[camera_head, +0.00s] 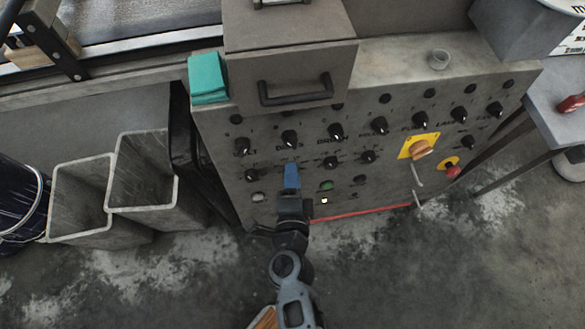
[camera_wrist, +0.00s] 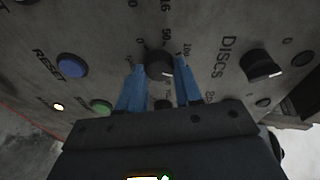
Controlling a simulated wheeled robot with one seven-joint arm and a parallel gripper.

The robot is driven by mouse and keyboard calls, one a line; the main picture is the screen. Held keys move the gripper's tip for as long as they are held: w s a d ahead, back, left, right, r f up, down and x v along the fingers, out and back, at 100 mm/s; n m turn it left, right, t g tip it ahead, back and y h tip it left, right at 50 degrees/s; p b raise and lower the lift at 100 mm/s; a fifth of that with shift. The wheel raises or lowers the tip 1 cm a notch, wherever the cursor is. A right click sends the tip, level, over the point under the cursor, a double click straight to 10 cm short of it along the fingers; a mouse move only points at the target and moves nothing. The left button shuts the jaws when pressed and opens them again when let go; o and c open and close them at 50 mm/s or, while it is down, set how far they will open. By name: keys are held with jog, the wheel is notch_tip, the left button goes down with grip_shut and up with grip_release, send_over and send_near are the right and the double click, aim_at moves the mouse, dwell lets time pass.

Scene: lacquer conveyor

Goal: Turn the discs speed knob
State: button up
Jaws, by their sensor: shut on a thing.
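The control panel (camera_head: 225,135) faces me with rows of black knobs. My gripper (camera_wrist: 158,78) has blue fingers, one on each side of a black knob (camera_wrist: 160,66), and is shut on it. In the head view my gripper (camera_head: 291,168) covers that knob; it sits below the knob (camera_head: 290,138) by the DISCS label. In the wrist view the DISCS label (camera_wrist: 228,60) lies between the held knob and another black knob (camera_wrist: 262,66) on the right. Number marks, including 50, stand around the held knob. Its pointer direction is unclear.
Close by are a blue button (camera_wrist: 72,65) marked RESET and a green button (camera_wrist: 101,106). Other knobs (camera_head: 330,162) sit to the right, then a yellow plate with an orange handle (camera_head: 421,149). Grey bins (camera_head: 145,175) stand left. A drawer handle (camera_head: 296,92) juts out above.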

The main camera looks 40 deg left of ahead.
jog(key=shift+f+m, duration=0.1)
jog(key=shift+m, duration=0.5)
jog(key=o, duration=1)
jog(key=shift+o, duration=0.2)
jog(key=shift+s+d, duration=0.1)
jog(key=v, duration=0.7)
jog(key=shift+s+d+r, duration=0.2)
jog(key=shift+r, duration=0.05)
